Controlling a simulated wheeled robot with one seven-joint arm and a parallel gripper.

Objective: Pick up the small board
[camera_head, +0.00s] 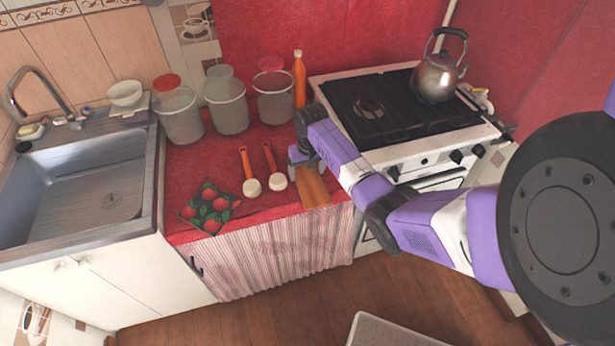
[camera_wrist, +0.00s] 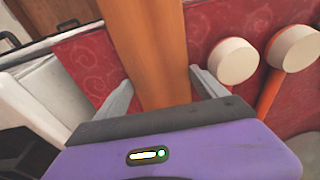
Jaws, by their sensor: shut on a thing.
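The small board (camera_head: 314,187) is a plain brown wooden board at the right end of the red counter, near its front edge. In the wrist view the board (camera_wrist: 155,50) runs up between the two fingers. My gripper (camera_head: 298,157) is over the board in the head view and hides part of it. In the wrist view my gripper (camera_wrist: 163,92) has one finger on each side of the board, shut on it. I cannot tell whether the board is lifted off the counter.
Two orange-handled mallet-like tools (camera_head: 251,184) lie left of the board, with a fruit-patterned board (camera_head: 210,207) further left. Several jars (camera_head: 228,104) and an orange bottle (camera_head: 299,78) stand behind. The stove (camera_head: 420,140) with a kettle (camera_head: 436,78) is on the right, the sink (camera_head: 80,185) on the left.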

